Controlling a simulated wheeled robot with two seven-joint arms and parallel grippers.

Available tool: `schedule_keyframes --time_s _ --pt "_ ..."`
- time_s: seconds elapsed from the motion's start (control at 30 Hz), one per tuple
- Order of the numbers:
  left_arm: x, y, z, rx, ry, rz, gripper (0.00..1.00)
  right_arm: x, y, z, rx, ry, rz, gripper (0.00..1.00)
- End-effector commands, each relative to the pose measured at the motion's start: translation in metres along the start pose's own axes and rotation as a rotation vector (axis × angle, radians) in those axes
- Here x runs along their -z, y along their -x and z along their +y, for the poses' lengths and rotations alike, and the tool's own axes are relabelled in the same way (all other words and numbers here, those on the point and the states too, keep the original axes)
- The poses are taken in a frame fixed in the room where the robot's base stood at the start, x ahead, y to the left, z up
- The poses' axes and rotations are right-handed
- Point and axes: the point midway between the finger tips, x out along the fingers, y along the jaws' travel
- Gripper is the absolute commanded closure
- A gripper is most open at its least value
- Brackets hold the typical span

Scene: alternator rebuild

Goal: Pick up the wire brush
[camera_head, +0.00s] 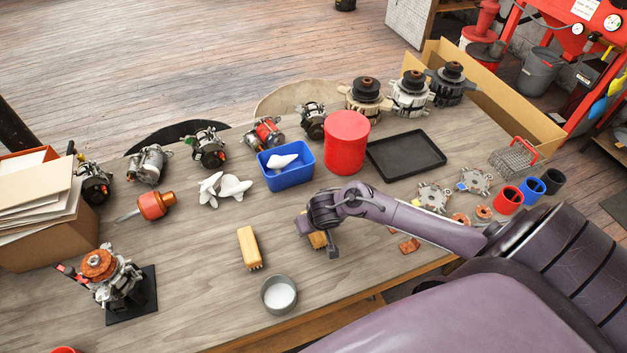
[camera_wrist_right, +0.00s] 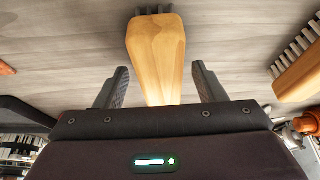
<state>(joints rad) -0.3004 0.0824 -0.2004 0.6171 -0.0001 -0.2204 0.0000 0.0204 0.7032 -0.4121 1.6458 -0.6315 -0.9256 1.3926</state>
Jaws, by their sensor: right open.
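A wooden-bodied brush (camera_wrist_right: 156,45) with dark bristles at its far end lies on the bench. My right gripper (camera_wrist_right: 160,72) is open, with one finger on each side of the brush's near part and gaps on both sides. In the head view the same brush (camera_head: 318,241) is mostly hidden under my right gripper (camera_head: 316,236). A second similar wooden brush (camera_head: 250,248) lies to the left, bristles toward the front; it also shows at the right of the wrist view (camera_wrist_right: 300,70). I cannot tell which has wire bristles. My left gripper is not in view.
A grey bowl (camera_head: 279,294) stands near the front edge. A blue bin (camera_head: 286,166), a red canister (camera_head: 346,142) and a black tray (camera_head: 405,155) stand behind the gripper. Several alternators line the back.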

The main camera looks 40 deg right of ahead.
Motion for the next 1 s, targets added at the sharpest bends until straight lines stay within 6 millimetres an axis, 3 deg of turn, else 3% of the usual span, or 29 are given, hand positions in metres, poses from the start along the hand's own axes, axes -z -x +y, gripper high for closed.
schedule_keyframes --time_s 0.13,0.93,1.0 --pt "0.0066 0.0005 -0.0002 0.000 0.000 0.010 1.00 0.0001 0.0001 -0.0001 0.000 0.000 0.000 0.36" --pt "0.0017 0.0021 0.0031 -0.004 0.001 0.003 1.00 -0.0020 -0.0043 -0.0002 0.000 0.000 0.000 0.36" --pt "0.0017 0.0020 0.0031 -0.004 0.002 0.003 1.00 -0.0020 -0.0043 -0.0002 0.000 0.000 0.000 0.44"
